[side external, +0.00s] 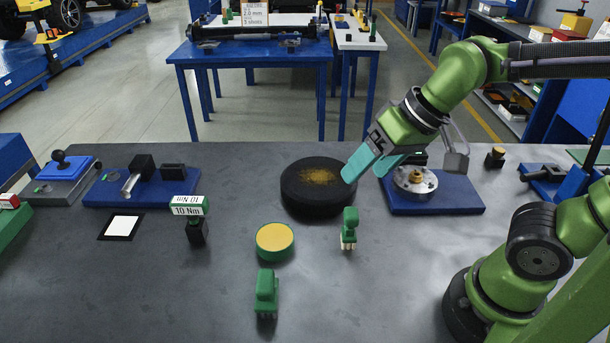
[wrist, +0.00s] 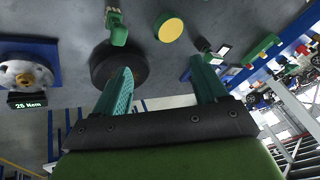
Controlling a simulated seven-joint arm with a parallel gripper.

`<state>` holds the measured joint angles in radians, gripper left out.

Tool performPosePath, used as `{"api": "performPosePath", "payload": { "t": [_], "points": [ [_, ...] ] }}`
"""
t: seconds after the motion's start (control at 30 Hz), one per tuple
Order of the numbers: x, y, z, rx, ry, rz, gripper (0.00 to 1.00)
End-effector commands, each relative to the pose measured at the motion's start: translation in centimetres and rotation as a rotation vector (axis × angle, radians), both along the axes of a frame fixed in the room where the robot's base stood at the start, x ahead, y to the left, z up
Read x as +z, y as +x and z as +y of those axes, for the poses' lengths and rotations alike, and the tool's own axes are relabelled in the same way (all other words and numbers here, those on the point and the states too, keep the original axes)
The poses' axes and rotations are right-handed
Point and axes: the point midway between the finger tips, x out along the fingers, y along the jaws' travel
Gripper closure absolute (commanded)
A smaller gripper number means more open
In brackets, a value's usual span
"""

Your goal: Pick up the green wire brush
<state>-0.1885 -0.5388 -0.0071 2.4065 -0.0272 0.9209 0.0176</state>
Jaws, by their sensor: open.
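Two small green-handled brushes stand on the grey bench. One green brush (side external: 349,228), with pale bristles at its foot, stands right of the yellow-topped green tin; it also shows at the top of the wrist view (wrist: 116,27). The other green brush (side external: 267,290), with a darker foot, stands nearer the front edge. I cannot tell for certain which is the wire brush. My gripper (side external: 364,173) has teal fingers, spread and empty, above the bench behind the pale-bristled brush. The fingers also show apart in the wrist view (wrist: 160,65).
A round black pad (side external: 310,202) with yellow dust lies below-left of my gripper. A yellow-topped tin (side external: 274,257) stands between the brushes. A 10 Nm block (side external: 195,232) is at left. A blue plate (side external: 440,200) with a metal hub lies at right.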

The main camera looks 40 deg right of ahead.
Motion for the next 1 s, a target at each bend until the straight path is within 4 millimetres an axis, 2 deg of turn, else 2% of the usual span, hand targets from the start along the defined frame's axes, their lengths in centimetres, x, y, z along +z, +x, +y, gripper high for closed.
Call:
{"api": "performPosePath", "payload": {
  "t": [0.03, 0.23, 0.4, 0.5, 0.6, 0.7, 0.77, 0.87, 1.0],
  "points": [
    [-0.4, 0.9, 1.9, 0.041, -0.007, 0.059, 0.28],
    [-2.0, 3.7, 9.1, 0.031, -0.043, 0.276, 0.28],
    [-4.1, 5.1, 15.3, -0.105, -0.111, 0.425, 0.28],
    [-5.0, 5.6, 18.1, -0.233, -0.144, 0.473, 0.28],
    [-4.8, 6.4, 19.2, -0.389, -0.142, 0.495, 0.28],
    [-3.7, 6.8, 19.1, -0.506, -0.116, 0.498, 0.28],
    [-3.8, 6.6, 18.9, -0.549, -0.115, 0.509, 0.28],
    [-4.5, 6.5, 18.8, -0.580, -0.112, 0.517, 0.28],
    [-7.0, 6.4, 18.7, -0.581, -0.113, 0.518, 0.28]
  ]
}}
